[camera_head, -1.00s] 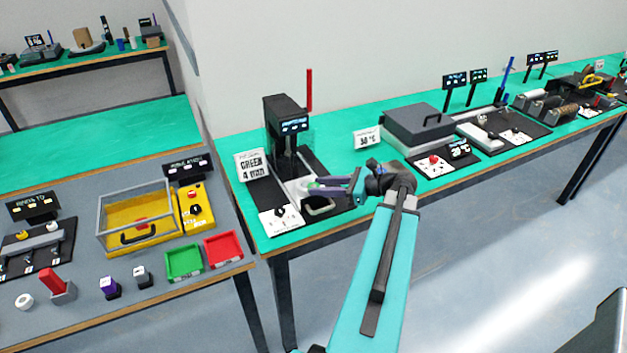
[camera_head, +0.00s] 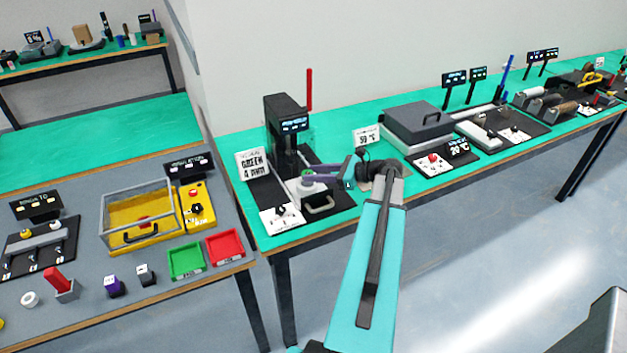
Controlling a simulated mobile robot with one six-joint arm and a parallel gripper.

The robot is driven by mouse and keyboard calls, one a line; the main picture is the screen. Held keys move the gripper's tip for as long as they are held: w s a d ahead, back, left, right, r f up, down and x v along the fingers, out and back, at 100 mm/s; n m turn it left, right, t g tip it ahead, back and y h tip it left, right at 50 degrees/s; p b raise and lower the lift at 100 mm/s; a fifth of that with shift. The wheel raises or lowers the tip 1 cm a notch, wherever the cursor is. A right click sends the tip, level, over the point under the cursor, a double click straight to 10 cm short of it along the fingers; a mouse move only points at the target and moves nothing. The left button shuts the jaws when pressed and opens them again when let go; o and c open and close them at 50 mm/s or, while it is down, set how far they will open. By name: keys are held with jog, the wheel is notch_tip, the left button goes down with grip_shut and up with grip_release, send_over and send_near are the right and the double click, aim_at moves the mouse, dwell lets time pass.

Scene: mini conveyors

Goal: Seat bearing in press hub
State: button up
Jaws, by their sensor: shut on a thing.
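The black press (camera_head: 283,122) with an upright red lever (camera_head: 309,90) stands at the left end of the long green table. My gripper (camera_head: 309,178) reaches in from the right, low in front of the press, over its pale base (camera_head: 300,190). It is shut on a small piece with a green top (camera_head: 307,172), which appears to be the bearing. The hub is hidden or too small to make out, so I cannot tell whether the bearing touches it.
A "GREEN 4 mm" card (camera_head: 252,163) stands left of the press. A white control plate (camera_head: 282,218) lies in front. A dark lidded box (camera_head: 416,125) is to the right. Green (camera_head: 186,261) and red (camera_head: 225,247) trays sit on the grey table.

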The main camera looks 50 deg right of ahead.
aim_at(315, 185)
jog(key=shift+w+d, duration=0.1)
jog(key=shift+w+d, duration=0.35)
jog(key=shift+w, duration=0.2)
jog(key=shift+s+a+f+p, duration=0.1)
jog(key=shift+f+p, duration=0.8)
jog(key=shift+f, duration=0.9)
jog(key=o, duration=0.8)
jog(key=shift+s, duration=0.15)
jog(key=b+v, duration=0.3)
jog(key=v, duration=0.8)
jog(key=shift+s+r+b, duration=0.15)
jog(key=shift+s+b, duration=0.15)
jog(key=shift+b, duration=0.05)
